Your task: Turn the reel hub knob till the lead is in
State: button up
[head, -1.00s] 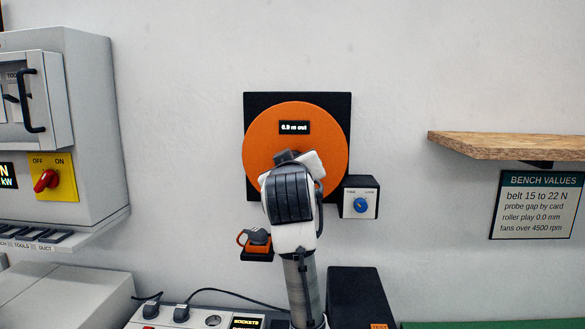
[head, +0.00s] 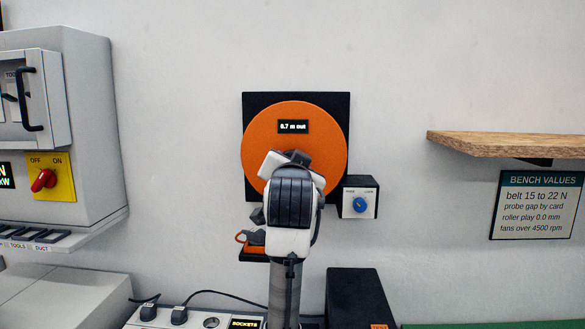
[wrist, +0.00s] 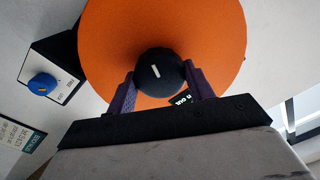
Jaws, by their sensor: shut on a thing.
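The orange reel (head: 262,147) is mounted on a black backplate (head: 250,104) on the wall. Its display (head: 294,126) appears to read 6.7 m out. In the wrist view, the black hub knob (wrist: 159,73) with a white mark stands at the middle of the reel (wrist: 215,35). My gripper (wrist: 160,82) is shut on the knob, with a purple finger on each side. In the head view my wrist hides most of the knob. An orange and grey plug end (head: 252,238) sits on a small black holder below the reel, partly hidden by my arm.
A box with a blue knob (head: 360,204) is just right of the reel. A wooden shelf (head: 510,146) and a bench values sign (head: 535,205) are farther right. A grey cabinet (head: 88,120) stands at left. A socket strip (head: 211,322) lies below.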

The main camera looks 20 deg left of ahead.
jog(key=shift+a+f+m+h, duration=0.1)
jog(key=shift+m+h, duration=0.25)
jog(key=shift+m, duration=5.2)
jog(key=shift+a+f+m+h, duration=0.1)
jog(key=shift+m+h, duration=0.2)
jog(key=shift+m, duration=5.2)
jog(key=shift+m+h, duration=0.35)
jog(key=shift+m, duration=5.2)
jog(key=o, duration=1)
